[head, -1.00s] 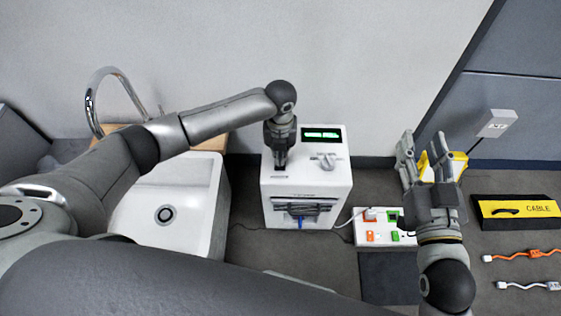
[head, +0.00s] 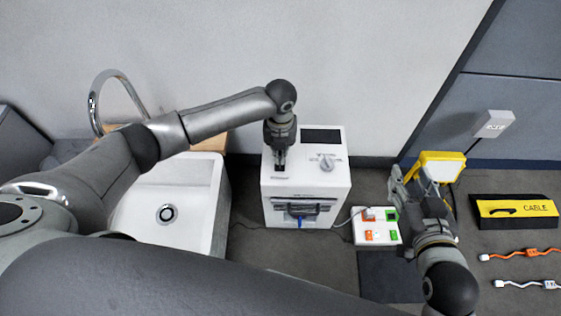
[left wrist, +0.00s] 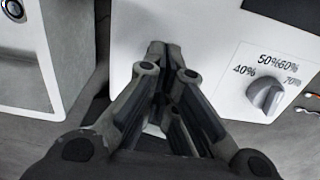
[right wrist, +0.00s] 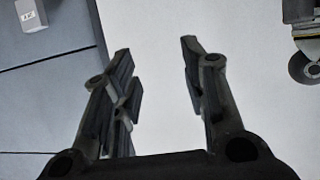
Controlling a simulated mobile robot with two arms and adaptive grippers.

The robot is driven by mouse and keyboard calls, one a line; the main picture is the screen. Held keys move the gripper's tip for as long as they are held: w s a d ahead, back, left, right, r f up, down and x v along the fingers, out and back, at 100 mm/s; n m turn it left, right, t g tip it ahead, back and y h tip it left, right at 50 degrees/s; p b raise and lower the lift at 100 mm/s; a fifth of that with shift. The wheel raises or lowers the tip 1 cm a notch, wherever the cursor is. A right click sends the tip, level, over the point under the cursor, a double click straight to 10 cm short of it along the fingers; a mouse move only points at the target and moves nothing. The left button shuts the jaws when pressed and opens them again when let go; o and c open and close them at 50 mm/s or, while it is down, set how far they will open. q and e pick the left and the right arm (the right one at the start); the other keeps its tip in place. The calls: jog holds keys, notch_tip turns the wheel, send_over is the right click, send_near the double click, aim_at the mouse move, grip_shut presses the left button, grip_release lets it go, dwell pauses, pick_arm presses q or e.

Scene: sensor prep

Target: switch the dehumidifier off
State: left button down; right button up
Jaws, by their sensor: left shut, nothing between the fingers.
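The dehumidifier (head: 334,182) is a white box standing on the floor against the wall. Its display (head: 321,136) on the top is dark. A humidity dial (head: 327,163) sits on its top; it also shows in the left wrist view (left wrist: 266,96) with percent marks around it. My left gripper (head: 280,167) is shut and empty, its tips down at the left part of the dehumidifier's top. The fingers hide what lies under them in the left wrist view (left wrist: 162,50). My right gripper (right wrist: 155,55) is open and empty, to the right of the dehumidifier above the floor.
A white sink (head: 205,200) with a chrome tap stands left. A power strip (head: 372,238) with orange and green switches lies right of the dehumidifier. A yellow work lamp (head: 444,160), a cable box (head: 516,224) and loose cables (head: 526,253) lie further right.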

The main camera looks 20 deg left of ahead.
pick_arm(q)
jog(key=shift+r+p, duration=0.9)
jog(key=shift+p, duration=0.05)
jog(key=shift+r+p, duration=0.4)
jog(key=shift+p, duration=0.05)
jog(key=shift+r+p, duration=0.4)
jog(key=shift+p, duration=0.05)
jog(key=shift+r+p, duration=0.85)
jog(key=shift+p, duration=0.15)
jog(key=shift+r+p, duration=0.3)
pick_arm(e)
jog(key=s+d+f+g+h, duration=0.1)
jog(key=s+d+f+g, duration=0.1)
jog(key=s+f+g, duration=0.3)
jog(key=s+d+f+g+h, duration=0.1)
jog(key=s+d+f+g, duration=0.2)
jog(key=s, duration=0.6)
jog(key=shift+s+f+m+g+h, duration=0.15)
jog(key=shift+f+m+g+h, duration=0.15)
jog(key=shift+f+g, duration=0.65)
pick_arm(q)
jog(key=shift+f, duration=0.1)
pick_arm(e)
jog(key=shift+d, duration=0.1)
